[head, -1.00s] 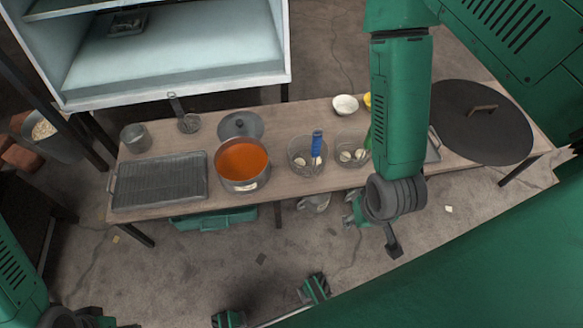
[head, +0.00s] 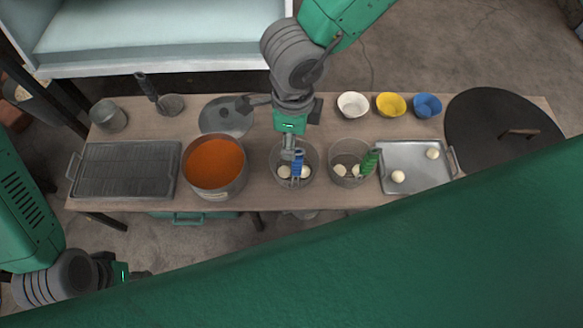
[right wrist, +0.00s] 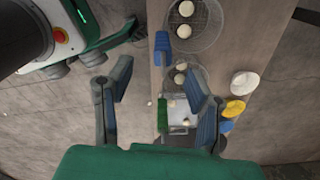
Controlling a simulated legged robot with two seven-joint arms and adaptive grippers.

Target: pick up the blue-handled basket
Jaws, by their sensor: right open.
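The blue-handled basket (head: 309,158) is a round wire basket with white balls in it, standing on the wooden table in the head view. Its blue handle (head: 296,168) points up at its front. My right gripper (head: 290,148) is over this basket, close to the handle. In the right wrist view my right gripper (right wrist: 160,85) is open, with the blue handle (right wrist: 163,48) beyond the gap between the fingers and not gripped. My left gripper (head: 132,274) is low at the left, away from the table; its fingers are too unclear to read.
A green-handled basket (head: 342,180) stands right of it, and a pot of orange soup (head: 214,190) left. A tray (head: 420,178), several bowls and a black round lid (head: 490,125) lie further right. A grey lid (head: 222,118) lies behind the pot.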

